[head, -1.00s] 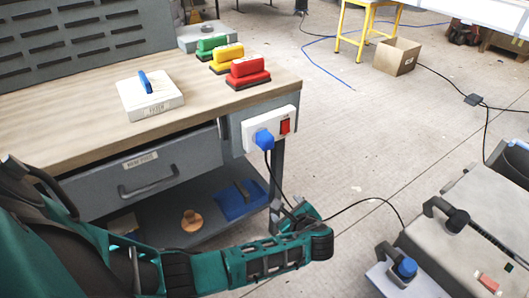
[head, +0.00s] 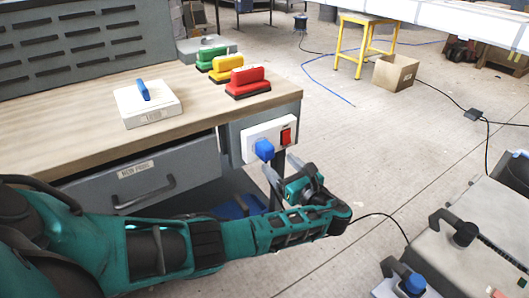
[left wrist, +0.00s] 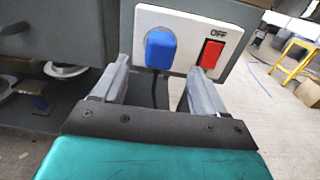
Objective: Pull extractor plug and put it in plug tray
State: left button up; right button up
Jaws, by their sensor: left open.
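The blue extractor plug (head: 264,150) sits in the white socket panel (head: 256,136) on the end of the workbench. It also shows in the left wrist view (left wrist: 160,50), with a dark cable hanging below it. A red switch (left wrist: 211,54) marked OFF is to its right. My left gripper (head: 282,168) is open, just below and in front of the plug. In the left wrist view its two fingers (left wrist: 153,78) point toward the panel, with the plug between their directions and apart from them. The right gripper is not in view. I cannot tell which thing is the plug tray.
The workbench (head: 60,110) carries a white box with a blue handle (head: 147,102) and green, yellow and red handled blocks (head: 247,82). A drawer (head: 140,180) is below. A grey unit (head: 485,220) stands at the right. Open floor (head: 370,140) lies between.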

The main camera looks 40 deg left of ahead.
aim_at(270, 155)
pick_arm(q)
jog(key=b+x, duration=0.1)
jog(key=x, duration=0.5)
jog(key=shift+w+a, duration=0.3)
jog(key=shift+a, duration=0.3)
jog(key=shift+p, duration=0.35)
dwell(0.7)
jog(key=shift+c, duration=0.3)
grip_shut()
jog(key=shift+p+v, duration=0.5)
jog(key=shift+v, duration=0.45)
jog(key=shift+p+v, duration=0.85)
jog(key=shift+v, duration=1.2)
